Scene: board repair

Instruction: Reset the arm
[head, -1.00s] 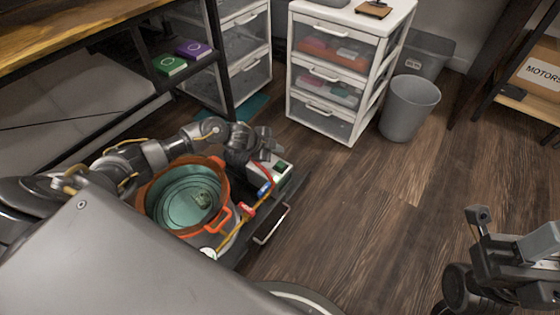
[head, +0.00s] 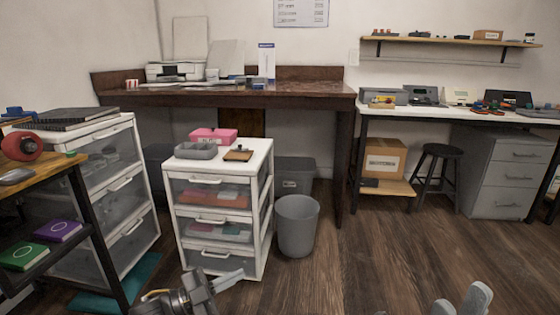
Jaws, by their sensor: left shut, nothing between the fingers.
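My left gripper (head: 228,281) shows at the bottom edge of the head view, left of centre, in front of the white drawer unit. Its pale fingers are together with nothing between them, and they point to the right. My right gripper (head: 462,300) only just shows at the bottom edge, right of centre. Two pale grey tips are visible and the rest is cut off by the frame. Both arms are mostly out of view below.
A white drawer unit (head: 216,258) stands ahead, with a grey bin (head: 297,226) beside it. A wooden-topped shelf with purple (head: 58,231) and green (head: 24,256) boxes is at left. A stool (head: 437,178) stands at back right. Open wooden floor (head: 370,275) lies at centre right.

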